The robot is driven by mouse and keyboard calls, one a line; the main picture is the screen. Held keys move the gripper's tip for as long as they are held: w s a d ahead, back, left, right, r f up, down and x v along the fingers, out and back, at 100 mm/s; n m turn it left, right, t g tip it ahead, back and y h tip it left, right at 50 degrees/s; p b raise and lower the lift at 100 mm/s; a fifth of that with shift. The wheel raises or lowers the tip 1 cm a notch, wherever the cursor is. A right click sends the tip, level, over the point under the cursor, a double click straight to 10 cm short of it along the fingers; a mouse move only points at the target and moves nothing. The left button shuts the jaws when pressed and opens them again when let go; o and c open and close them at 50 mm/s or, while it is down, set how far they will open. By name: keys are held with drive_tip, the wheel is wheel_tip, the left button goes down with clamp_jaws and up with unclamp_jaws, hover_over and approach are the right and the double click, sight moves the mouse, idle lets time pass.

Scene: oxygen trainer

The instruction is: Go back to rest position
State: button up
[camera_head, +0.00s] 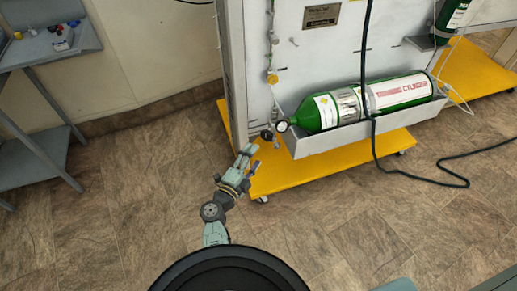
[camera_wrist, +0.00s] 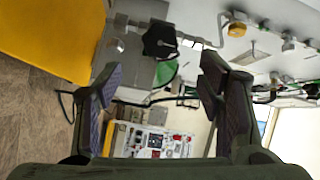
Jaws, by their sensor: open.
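My gripper (camera_head: 251,157) is in front of the white trainer panel (camera_head: 300,62), low and near its left edge. It also shows in the wrist view (camera_wrist: 160,68), with its two dark fingers spread apart and nothing held between them. A black knob (camera_wrist: 159,39) on a fitting is ahead of the fingers, toward the top of the wrist view. In the head view a small dark fitting (camera_head: 267,135) sits just above and right of my gripper. I cannot tell the exact gap to it.
A green cylinder (camera_head: 322,112) lies in a grey tray (camera_head: 318,145) to the right, above the yellow base (camera_head: 285,177). A black hose (camera_head: 371,90) hangs before it onto the floor. A grey shelf unit (camera_head: 45,50) stands at left. The brown floor (camera_head: 120,225) at left is clear.

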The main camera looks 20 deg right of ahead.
drive_tip(key=shift+s+a, duration=0.25)
idle(0.4)
